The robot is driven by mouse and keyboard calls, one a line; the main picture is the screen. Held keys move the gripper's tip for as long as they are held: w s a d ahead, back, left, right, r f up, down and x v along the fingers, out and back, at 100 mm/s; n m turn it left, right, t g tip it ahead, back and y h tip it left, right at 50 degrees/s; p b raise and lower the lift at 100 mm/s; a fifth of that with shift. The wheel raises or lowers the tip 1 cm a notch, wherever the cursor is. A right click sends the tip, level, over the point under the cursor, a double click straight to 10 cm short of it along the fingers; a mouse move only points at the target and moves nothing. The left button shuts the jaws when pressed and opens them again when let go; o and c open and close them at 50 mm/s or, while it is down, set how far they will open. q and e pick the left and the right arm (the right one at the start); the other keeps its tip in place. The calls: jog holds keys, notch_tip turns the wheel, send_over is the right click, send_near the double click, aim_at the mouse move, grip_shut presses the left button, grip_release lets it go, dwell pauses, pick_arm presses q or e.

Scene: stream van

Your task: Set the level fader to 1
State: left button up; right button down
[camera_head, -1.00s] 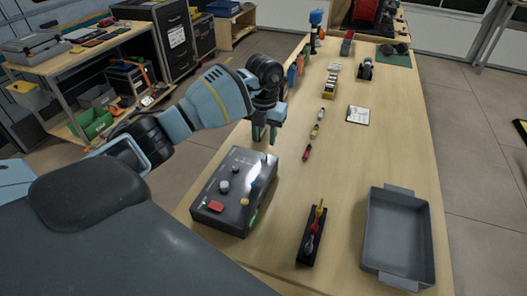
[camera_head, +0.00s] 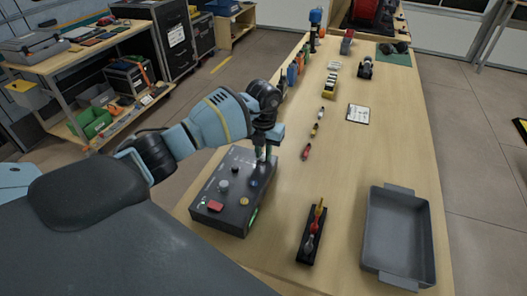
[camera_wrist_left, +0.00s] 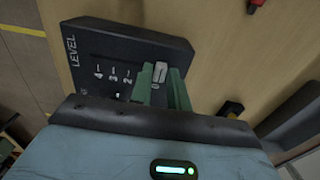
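The dark control box (camera_head: 228,222) stands on the near left of the bench. In the left wrist view its panel (camera_wrist_left: 85,45) shows the word LEVEL and a scale with 4, 3, 2 and 0. The pale fader knob (camera_wrist_left: 160,72) is at the 0 end. The mark for 1 is hidden, apparently behind a finger. My left gripper (camera_head: 264,156) is down at the far end of the box. Its green fingers (camera_wrist_left: 161,90) are apart, one on each side of the fader knob; contact cannot be told. My right gripper is not in view.
A grey tray (camera_head: 370,235) and a black holder (camera_head: 306,250) stand to the right.

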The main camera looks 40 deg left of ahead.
pick_arm(q)
grip_shut()
jog(key=shift+a, duration=0.1)
jog(key=shift+s+a, duration=0.25)
jog(key=shift+a, duration=0.7)
jog(key=shift+o, duration=1.8)
grip_release()
jog(key=shift+o, duration=0.4)
notch_tip(320, 180, up, 8)
